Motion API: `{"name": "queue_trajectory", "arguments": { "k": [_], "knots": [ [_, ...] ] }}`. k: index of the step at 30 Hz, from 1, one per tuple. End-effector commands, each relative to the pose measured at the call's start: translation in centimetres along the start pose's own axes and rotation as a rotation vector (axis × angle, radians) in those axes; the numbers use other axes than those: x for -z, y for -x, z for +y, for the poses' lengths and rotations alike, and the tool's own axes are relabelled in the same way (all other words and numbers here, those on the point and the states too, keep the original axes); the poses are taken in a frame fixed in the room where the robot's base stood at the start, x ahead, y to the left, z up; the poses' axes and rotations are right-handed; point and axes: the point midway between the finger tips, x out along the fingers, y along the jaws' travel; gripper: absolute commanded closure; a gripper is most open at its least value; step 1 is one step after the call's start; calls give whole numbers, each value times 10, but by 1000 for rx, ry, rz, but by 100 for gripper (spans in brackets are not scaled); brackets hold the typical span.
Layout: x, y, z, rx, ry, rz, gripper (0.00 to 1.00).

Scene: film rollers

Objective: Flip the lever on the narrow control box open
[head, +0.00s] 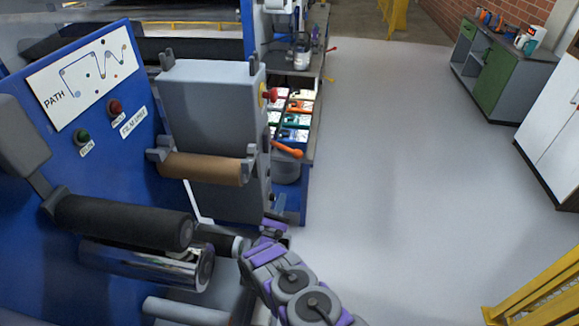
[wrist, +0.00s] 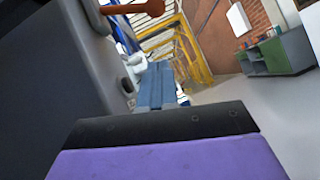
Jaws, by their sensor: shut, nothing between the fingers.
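The narrow control box (head: 205,115) is a grey upright housing beside the blue panel. In the wrist view, the orange-brown lever (wrist: 138,8) crosses the top edge, partly cut off, beside the grey box side (wrist: 80,60). My gripper (head: 275,219) is below the lever in the head view, apart from it. In the wrist view, its fingers (wrist: 157,72) are together and empty, pointing ahead below the lever.
The blue panel (head: 150,80) with dark, brown and chrome rollers stands to the left. A bench (head: 316,110) with coloured trays lies behind the box. Open floor (head: 400,180) is to the right, with a yellow rail (head: 540,295) at the lower right.

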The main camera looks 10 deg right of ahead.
Motion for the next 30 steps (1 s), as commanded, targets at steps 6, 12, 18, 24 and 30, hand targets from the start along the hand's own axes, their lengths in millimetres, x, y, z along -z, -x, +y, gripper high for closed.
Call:
{"name": "queue_trajectory", "arguments": {
  "k": [6,12,18,24,30],
  "knots": [
    [2,4,1,-11,-4,2,100],
    [3,4,2,-11,-3,2,100],
    [1,-10,3,-11,-4,-2,100],
    [0,-46,4,-10,-5,-3,100],
    [1,-78,4,-10,-5,-3,100]
  ]
}}
